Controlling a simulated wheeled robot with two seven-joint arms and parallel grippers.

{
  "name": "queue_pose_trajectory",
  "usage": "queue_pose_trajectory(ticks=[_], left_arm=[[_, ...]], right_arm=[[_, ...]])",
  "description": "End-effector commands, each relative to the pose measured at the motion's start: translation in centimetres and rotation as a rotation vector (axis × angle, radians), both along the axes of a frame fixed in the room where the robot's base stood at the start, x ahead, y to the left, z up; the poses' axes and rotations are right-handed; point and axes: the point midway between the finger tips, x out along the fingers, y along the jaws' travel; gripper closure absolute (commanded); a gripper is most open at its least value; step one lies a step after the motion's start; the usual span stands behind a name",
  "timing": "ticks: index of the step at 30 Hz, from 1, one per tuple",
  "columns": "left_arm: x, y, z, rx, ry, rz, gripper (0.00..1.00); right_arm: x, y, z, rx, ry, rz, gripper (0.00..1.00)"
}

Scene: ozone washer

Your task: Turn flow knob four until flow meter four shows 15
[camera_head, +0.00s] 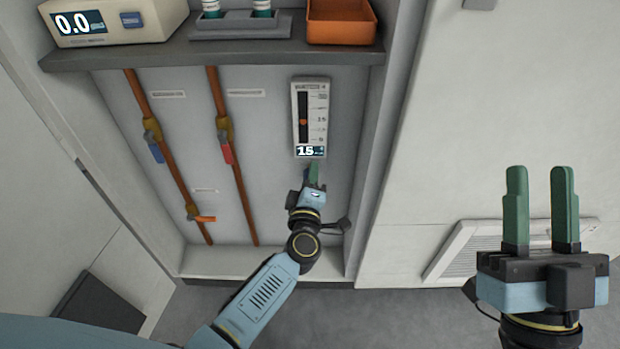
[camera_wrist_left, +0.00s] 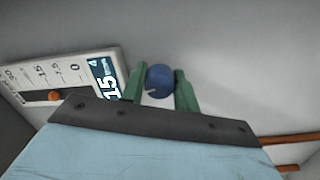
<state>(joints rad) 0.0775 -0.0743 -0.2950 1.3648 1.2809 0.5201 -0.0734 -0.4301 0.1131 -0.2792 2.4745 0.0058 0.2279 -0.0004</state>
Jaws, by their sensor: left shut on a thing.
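The flow meter (camera_head: 311,118) is a white upright panel on the cabinet's back wall, with an orange float on a dark scale. Its small display reads 15 or 1.5; I cannot make out a point for sure. It also shows tilted in the left wrist view (camera_wrist_left: 62,78), where the display reads 15. The blue flow knob (camera_wrist_left: 160,79) is just below the meter. My left gripper (camera_head: 312,172) is shut on the knob, one green finger on each side of it. My right gripper (camera_head: 540,185) is open and empty, apart from the cabinet.
Two copper pipes with a blue valve handle (camera_head: 155,152), a red handle (camera_head: 227,153) and an orange handle (camera_head: 205,218) run left of my left gripper. The shelf (camera_head: 230,54) above holds a display box (camera_head: 120,22) reading 0.0, a rack (camera_head: 240,26) and an orange bin (camera_head: 340,22).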

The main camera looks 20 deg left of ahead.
Motion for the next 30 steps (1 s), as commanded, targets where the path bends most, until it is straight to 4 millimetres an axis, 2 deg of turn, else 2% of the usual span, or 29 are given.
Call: queue_pose_trajectory(ticks=[8,9,13,14,23,26,30], left_arm=[[0.0,-0.1,0.1,-0.008,-0.002,-0.001,0.93],[0.0,-0.1,0.1,-0.007,-0.002,-0.001,0.67],[0.0,-0.1,0.0,-0.007,-0.002,-0.001,0.5],[0.0,-0.1,0.0,-0.007,-0.002,-0.001,0.49],[-0.2,-0.1,0.0,-0.006,-0.001,-0.001,0.49],[-1.0,-0.2,0.0,-0.005,0.001,-0.002,0.49],[-3.1,-0.6,0.1,-0.005,0.002,-0.001,0.49]], right_arm=[[0.0,0.0,0.0,0.001,-0.003,0.0,0.64],[0.0,0.0,0.0,0.002,-0.003,0.001,0.64],[0.0,0.0,0.0,0.002,-0.003,0.001,0.64],[0.0,0.0,0.0,0.002,-0.003,0.001,0.64],[0.0,0.0,0.1,0.001,-0.001,0.001,0.64],[0.3,0.1,-0.1,-0.009,0.034,0.001,0.64],[1.0,0.3,-0.8,-0.04,0.138,0.001,0.64]])
